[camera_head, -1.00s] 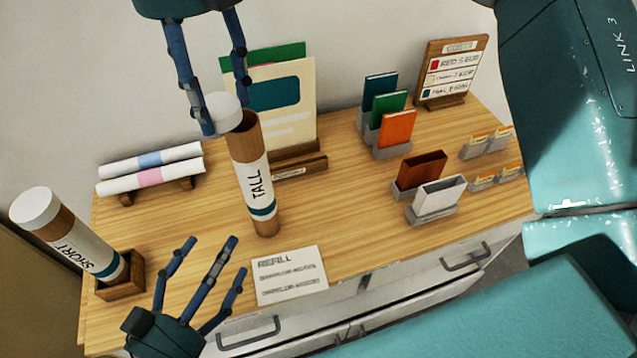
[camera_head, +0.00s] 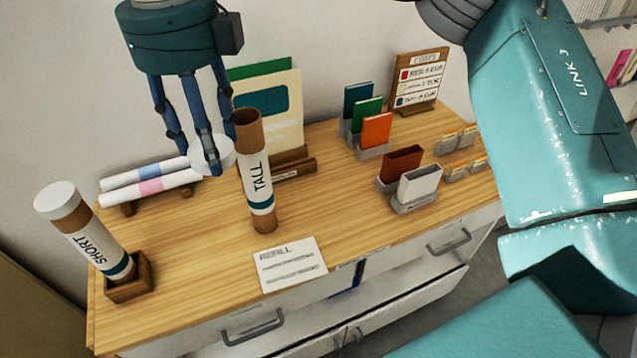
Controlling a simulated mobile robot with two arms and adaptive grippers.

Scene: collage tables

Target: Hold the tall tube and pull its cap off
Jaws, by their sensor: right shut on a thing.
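The tall tube (camera_head: 256,178), brown with a white "TALL" label and a teal band, stands on the wooden table. Its top is open and shows a dark hollow. Its white cap (camera_head: 216,158) is off the tube, held just left of the tube's upper part. My right gripper (camera_head: 207,148) comes down from the top and is shut on the cap; its fingers hide part of the cap. My left gripper is out of view.
A capped short tube (camera_head: 75,228) leans in a wooden holder (camera_head: 130,289) at left. Rolled sheets (camera_head: 150,180) lie behind. A refill card (camera_head: 290,264) lies in front of the tall tube. Card holders (camera_head: 408,190) and a small sign (camera_head: 421,75) stand at right.

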